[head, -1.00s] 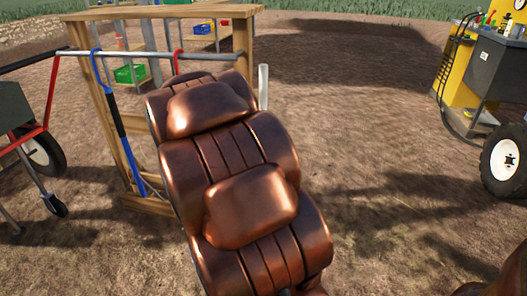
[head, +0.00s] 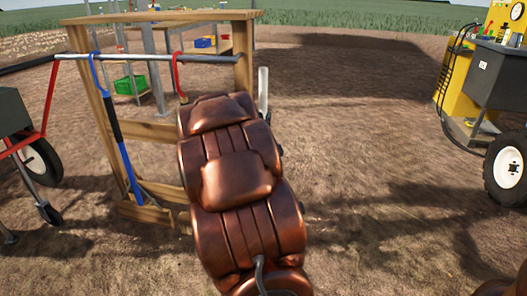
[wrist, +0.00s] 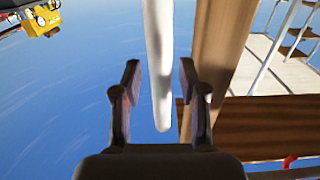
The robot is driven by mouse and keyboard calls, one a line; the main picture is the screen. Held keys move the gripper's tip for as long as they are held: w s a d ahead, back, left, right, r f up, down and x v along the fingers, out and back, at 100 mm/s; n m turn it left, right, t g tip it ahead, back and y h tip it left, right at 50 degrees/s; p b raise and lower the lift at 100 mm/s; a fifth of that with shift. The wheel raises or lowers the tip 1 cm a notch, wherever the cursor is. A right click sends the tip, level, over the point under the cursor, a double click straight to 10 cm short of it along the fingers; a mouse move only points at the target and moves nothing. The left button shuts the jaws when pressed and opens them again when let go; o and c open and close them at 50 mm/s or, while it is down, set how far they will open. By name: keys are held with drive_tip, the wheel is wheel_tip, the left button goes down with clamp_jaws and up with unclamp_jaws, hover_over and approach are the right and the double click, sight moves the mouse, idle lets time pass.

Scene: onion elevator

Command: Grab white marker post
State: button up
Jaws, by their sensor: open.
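The white marker post (head: 263,88) stands upright just right of the wooden frame in the head view, its lower part hidden by my arm. In the wrist view the white post (wrist: 159,60) comes down from the top edge and its rounded end shows between my fingers. My gripper (wrist: 160,78) is open, with one finger on each side of the post in the picture. Gaps show on both sides. I cannot tell whether the post is fully within the fingers' depth. In the head view my gripper is hidden behind my arm.
The wooden frame (head: 243,60) stands close beside the post; its beam (wrist: 220,50) is just right of my fingers in the wrist view. A blue-handled tool (head: 121,150) and a red hook (head: 177,70) hang from its metal bar. A yellow machine (head: 458,85) is far right. Ground between is clear.

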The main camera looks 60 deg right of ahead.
sight(262, 113)
drive_tip(key=shift+b+x, duration=1.1)
drive_tip(key=shift+x, duration=1.35)
clamp_jaws()
